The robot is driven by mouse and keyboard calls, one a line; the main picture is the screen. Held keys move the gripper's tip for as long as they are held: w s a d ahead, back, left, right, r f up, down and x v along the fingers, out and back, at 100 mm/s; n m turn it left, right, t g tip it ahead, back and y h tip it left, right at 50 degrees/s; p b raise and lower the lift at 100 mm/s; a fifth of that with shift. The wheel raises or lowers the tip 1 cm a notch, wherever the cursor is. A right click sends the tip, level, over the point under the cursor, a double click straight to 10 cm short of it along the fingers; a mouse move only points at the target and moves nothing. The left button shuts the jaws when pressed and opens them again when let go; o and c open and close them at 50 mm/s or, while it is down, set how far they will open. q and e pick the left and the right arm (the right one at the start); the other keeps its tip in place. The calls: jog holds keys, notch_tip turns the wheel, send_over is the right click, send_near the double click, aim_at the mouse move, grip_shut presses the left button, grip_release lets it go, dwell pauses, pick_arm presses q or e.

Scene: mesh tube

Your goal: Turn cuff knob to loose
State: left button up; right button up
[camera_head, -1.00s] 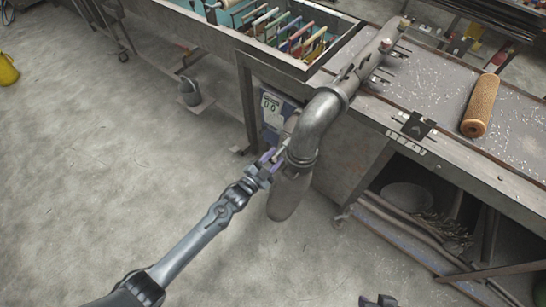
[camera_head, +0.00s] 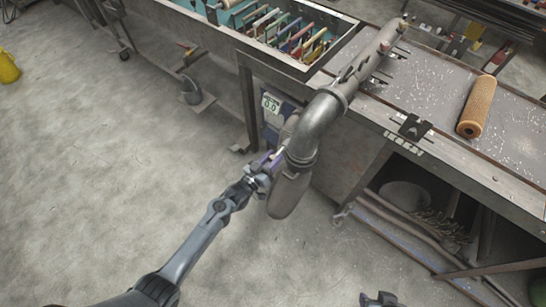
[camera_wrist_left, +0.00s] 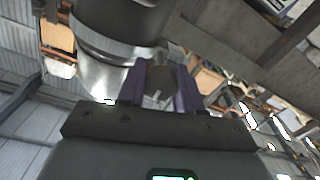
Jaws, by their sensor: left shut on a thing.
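The cuff knob (camera_wrist_left: 158,84) is a small dark piece beside the metal cuff on the pipe. In the left wrist view it sits between my left gripper's two purple fingers (camera_wrist_left: 160,88), which are shut on it. In the head view, my left gripper (camera_head: 268,163) reaches the cuff from the lower left, and the knob is mostly hidden by the fingers. The cuff (camera_head: 301,158) rings the lower end of the bent grey pipe (camera_head: 318,115), above a hanging grey sleeve (camera_head: 287,194). Part of my right gripper (camera_head: 379,300) shows at the bottom edge; its jaws are unclear.
A metal bench (camera_head: 440,90) on the right carries an orange mesh tube (camera_head: 478,106) and a dark clamp (camera_head: 412,127). The floor at left is open.

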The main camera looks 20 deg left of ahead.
pick_arm(q)
jog(key=n, duration=0.2)
jog(key=n+p, duration=0.1)
jog(key=n, duration=0.1)
jog(key=shift+w+r+n, duration=0.1)
jog(key=shift+r+n, duration=0.25)
jog(key=shift+n, duration=0.05)
jog(key=n+p, duration=0.1)
jog(key=n, duration=0.3)
jog(key=shift+n, duration=0.3)
jog(key=n+p, duration=0.1)
jog(key=n, duration=0.3)
jog(key=shift+f, duration=0.1)
jog(key=n, duration=0.3)
jog(key=shift+a+f, duration=0.1)
jog(key=shift+f, duration=0.05)
jog(key=shift+f+n+p, duration=0.1)
jog(key=shift+n+p, duration=0.25)
jog(key=shift+n, duration=0.45)
jog(key=o, duration=1)
jog(key=shift+a+f, duration=0.1)
jog(key=shift+o, duration=0.2)
